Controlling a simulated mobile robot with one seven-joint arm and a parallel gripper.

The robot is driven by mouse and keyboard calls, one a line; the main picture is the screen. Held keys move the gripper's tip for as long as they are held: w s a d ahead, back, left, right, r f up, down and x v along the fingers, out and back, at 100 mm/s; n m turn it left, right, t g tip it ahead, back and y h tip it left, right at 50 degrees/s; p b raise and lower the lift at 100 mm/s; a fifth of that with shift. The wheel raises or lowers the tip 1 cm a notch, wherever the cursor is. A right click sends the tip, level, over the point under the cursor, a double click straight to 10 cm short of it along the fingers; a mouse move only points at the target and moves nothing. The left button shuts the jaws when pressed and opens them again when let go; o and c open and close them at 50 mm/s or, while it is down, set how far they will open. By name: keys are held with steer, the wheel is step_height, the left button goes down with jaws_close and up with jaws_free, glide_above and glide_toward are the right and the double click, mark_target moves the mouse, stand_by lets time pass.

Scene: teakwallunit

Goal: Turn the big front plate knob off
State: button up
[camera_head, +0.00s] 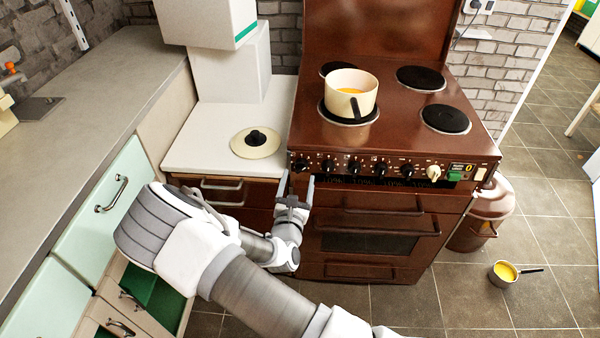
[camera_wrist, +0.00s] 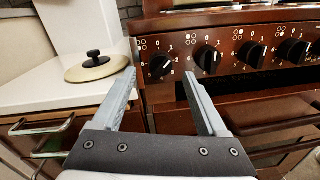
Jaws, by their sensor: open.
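The brown stove (camera_head: 370,215) has a row of black knobs along its front panel, plus one cream knob (camera_head: 433,172). The leftmost black knob (camera_head: 301,164) also shows in the wrist view (camera_wrist: 160,67), with small plate symbols and numbers around it. Its exact setting is hard to read. The second knob (camera_wrist: 208,59) is to its right. My gripper (camera_head: 297,182) is open and empty in front of the panel's left end. In the wrist view its fingers (camera_wrist: 159,78) point at the panel, with the leftmost knob appearing between the tips. No contact is visible.
A cream pot (camera_head: 340,83) with yellow contents stands on the front left plate. A lid (camera_head: 256,142) lies on the white counter at left. Drawer handles (camera_head: 222,184) jut out below it. A small pan (camera_head: 504,273) is on the floor at right.

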mark_target(300, 170)
steer(key=shift+w+d, duration=0.2)
steer(key=shift+w, duration=1.65)
jaws_close()
